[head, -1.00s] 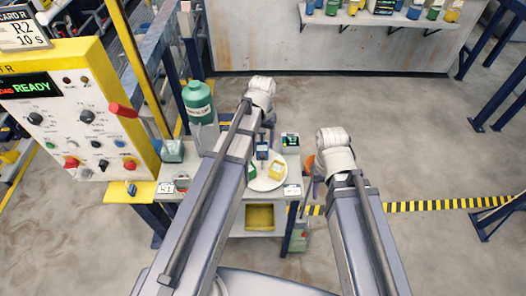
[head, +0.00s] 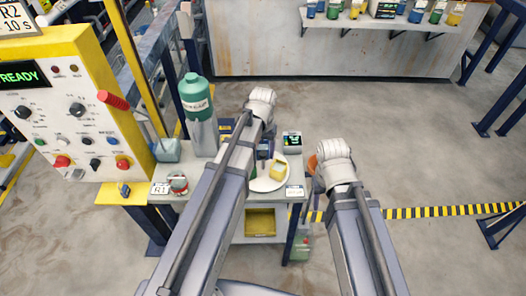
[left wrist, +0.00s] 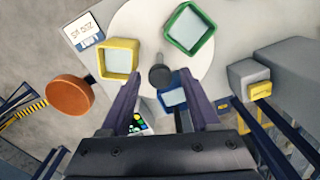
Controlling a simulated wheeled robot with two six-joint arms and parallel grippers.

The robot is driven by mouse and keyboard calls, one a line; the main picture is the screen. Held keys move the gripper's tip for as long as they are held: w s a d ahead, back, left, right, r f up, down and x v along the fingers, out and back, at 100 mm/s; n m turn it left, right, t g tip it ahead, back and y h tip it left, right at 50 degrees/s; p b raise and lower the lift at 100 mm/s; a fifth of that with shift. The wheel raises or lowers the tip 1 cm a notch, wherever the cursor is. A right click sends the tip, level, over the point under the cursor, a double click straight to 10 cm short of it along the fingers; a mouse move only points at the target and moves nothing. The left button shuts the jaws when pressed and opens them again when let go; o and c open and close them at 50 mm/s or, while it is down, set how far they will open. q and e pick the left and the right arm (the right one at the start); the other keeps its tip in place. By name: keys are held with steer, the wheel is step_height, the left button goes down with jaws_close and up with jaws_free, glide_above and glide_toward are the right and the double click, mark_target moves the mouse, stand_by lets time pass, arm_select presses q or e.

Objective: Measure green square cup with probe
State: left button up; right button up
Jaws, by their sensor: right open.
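The green square cup (left wrist: 188,30) stands upright on a white round plate (left wrist: 150,18), at the top of the left wrist view. A yellow square cup (left wrist: 118,60) stands left of it, and a blue square cup (left wrist: 172,97) shows partly between my fingers. In the head view the yellow cup (head: 277,166) is clear, but my left arm mostly hides the green cup. My left gripper (left wrist: 162,75) is open above the plate, its fingers apart around a dark round knob (left wrist: 160,76) on a stem. I cannot tell whether this knob is the probe. My right gripper (head: 314,187) is open right of the plate.
An orange round object (left wrist: 70,97) stands beside the plate. A display unit (head: 292,141) is behind it, and a tall green-topped bottle (head: 197,100) stands at the table's left. A yellow control panel (head: 75,110) is further left. Open floor lies to the right.

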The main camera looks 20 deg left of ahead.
arm_select(q)
jaws_close()
stand_by(1.2)
